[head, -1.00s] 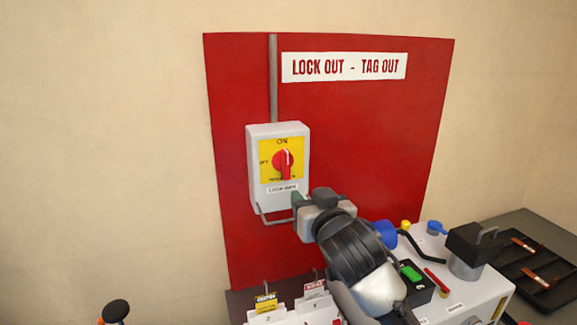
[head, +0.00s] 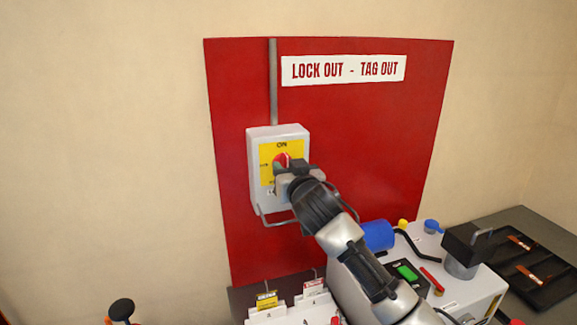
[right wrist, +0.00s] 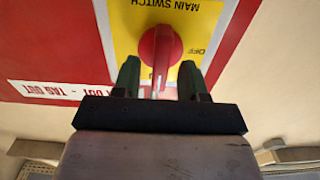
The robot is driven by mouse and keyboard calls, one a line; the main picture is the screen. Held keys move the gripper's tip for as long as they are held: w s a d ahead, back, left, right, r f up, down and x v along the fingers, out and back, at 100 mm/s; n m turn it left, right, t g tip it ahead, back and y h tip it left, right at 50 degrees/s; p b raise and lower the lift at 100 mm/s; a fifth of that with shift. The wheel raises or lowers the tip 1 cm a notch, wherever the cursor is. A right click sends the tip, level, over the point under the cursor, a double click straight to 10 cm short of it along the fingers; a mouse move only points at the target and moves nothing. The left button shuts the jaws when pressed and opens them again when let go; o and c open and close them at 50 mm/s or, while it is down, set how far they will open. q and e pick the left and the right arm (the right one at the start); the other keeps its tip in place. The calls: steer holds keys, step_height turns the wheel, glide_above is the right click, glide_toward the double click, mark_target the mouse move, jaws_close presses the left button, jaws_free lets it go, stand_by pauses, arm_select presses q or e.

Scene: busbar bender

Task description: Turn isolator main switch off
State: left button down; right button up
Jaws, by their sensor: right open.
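The isolator main switch is a red rotary knob (head: 281,160) on a yellow plate (head: 267,150) on a grey box (head: 258,136) fixed to a red board. The word ON is above the knob. My right gripper (right wrist: 158,80) is open, with one green fingertip on each side of the red knob (right wrist: 160,50) in the right wrist view. I cannot tell whether the fingers touch it. In the head view my right gripper (head: 290,172) covers the lower right of the knob and plate. My left gripper is not in view.
The wall left of the board is clear.

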steer(key=shift+w, duration=0.1)
steer(key=shift+c, duration=0.3)
jaws_close()
steer(key=shift+n, duration=0.4)
steer(key=shift+a+f+n+p, duration=0.1)
steer(key=shift+n+p, duration=1.1)
steer(key=shift+n, duration=1.65)
steer(key=shift+a+f+n+p, duration=0.15)
steer(key=shift+n+p, duration=1)
steer(key=shift+n, duration=1.75)
steer(key=shift+a+f+n+p, duration=0.1)
steer(key=shift+n+p, duration=1.1)
steer(key=shift+n, duration=1.65)
